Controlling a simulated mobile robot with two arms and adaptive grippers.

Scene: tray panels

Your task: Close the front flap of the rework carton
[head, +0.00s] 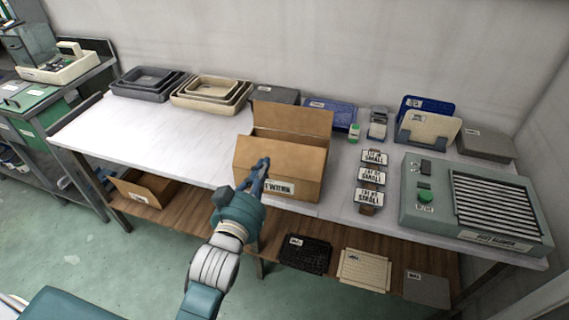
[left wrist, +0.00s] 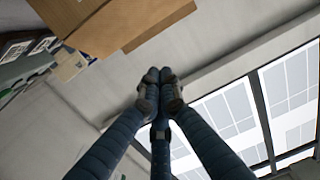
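The rework carton (head: 312,190) is an open brown cardboard box at the front edge of the white table, its label partly hidden by my gripper. Its back flap (head: 300,121) stands up. Its front flap (head: 300,160) hangs outward and down over the front side. My left gripper (head: 262,168) is in front of the carton, over the left part of the flap; I cannot tell if it touches. In the left wrist view its fingertips (left wrist: 158,76) are together with nothing between them, and the carton (left wrist: 100,18) shows above left. My right gripper is out of view.
Tray stacks (head: 212,91) stand at the back left. Small labelled stands (head: 371,177) and a grey-green slatted machine (head: 478,200) are right of the carton. A lower shelf (head: 205,220) holds another carton (head: 146,188) and flat trays. The table's left part is clear.

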